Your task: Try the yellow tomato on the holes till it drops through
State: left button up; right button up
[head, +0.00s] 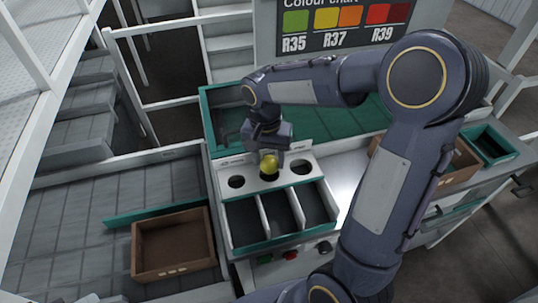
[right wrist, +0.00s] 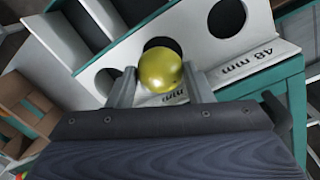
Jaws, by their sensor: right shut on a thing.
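My right gripper (head: 268,150) is shut on the yellow tomato (head: 269,161), which also shows between the two fingers in the right wrist view (right wrist: 161,69). The tomato is at the middle hole (head: 269,176) of the white sizing plate (head: 253,184) and covers part of it. I cannot tell whether it touches the rim. A left hole (head: 236,182) and a right hole (head: 301,167) are open and empty. In the right wrist view a hole (right wrist: 227,18) beside the mark "48 mm" is clear; the middle label is partly hidden. My left gripper is not in view.
Dark divided compartments (head: 243,223) with a teal front edge lie before the plate. A brown crate (head: 140,256) stands at the left, another (head: 464,161) at the right behind my arm. A teal-rimmed tray (head: 207,112) lies behind. A colour chart (head: 343,25) hangs at the back.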

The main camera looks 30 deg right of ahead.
jog(key=shift+f, duration=0.55)
jog(key=o, duration=0.8)
jog(key=shift+r, duration=0.15)
dwell(1.1)
jog(key=shift+r+p, duration=2.65)
jog(key=shift+r, duration=0.75)
